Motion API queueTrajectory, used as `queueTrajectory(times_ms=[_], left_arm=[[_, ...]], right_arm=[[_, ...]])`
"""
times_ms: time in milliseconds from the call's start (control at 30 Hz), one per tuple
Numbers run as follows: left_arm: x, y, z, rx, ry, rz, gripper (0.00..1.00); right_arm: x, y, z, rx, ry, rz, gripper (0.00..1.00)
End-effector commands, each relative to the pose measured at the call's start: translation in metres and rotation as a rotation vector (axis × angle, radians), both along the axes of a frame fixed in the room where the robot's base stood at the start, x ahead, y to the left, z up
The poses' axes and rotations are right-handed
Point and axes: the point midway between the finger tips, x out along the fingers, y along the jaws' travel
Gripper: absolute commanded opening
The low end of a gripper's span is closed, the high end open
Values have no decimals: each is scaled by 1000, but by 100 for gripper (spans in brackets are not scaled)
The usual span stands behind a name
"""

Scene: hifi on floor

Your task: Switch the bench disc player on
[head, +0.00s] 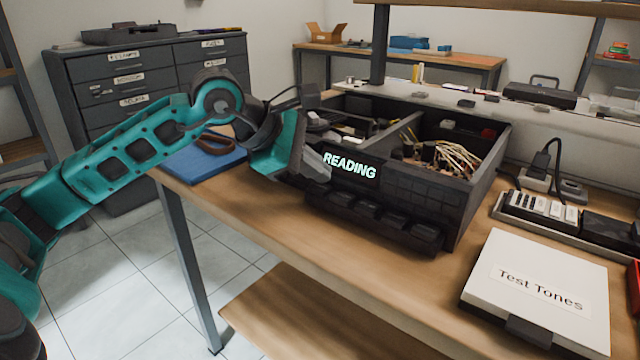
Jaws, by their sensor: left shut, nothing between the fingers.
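The bench disc player (462,205) is a dark box with an open top on the wooden bench. Its front display is lit and reads "READING". A row of dark buttons runs along its lower front edge. Loose wires and parts show inside the open top. My left gripper (322,172) is shut and empty at the left part of the player's front, just left of the display. It covers that part of the front, and I cannot tell whether its tips touch. My right gripper is not in view.
A white case labelled "Test Tones" (540,285) lies at the bench's right front. A power strip (540,208) with a plug stands behind it. A blue mat (200,163) lies at the bench's left end. Bare wood (330,245) lies before the player.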

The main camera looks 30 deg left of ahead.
Motion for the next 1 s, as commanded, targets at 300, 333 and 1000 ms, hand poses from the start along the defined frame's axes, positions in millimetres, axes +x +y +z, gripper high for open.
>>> queueTrajectory(times_ms=[300,333,1000], left_arm=[[0,0,35,-1,-2,1,0],[0,0,38,-1,-2,1,0],[0,0,58,0,-1,1,0]], right_arm=[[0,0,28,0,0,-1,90],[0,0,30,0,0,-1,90],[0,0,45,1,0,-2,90]])
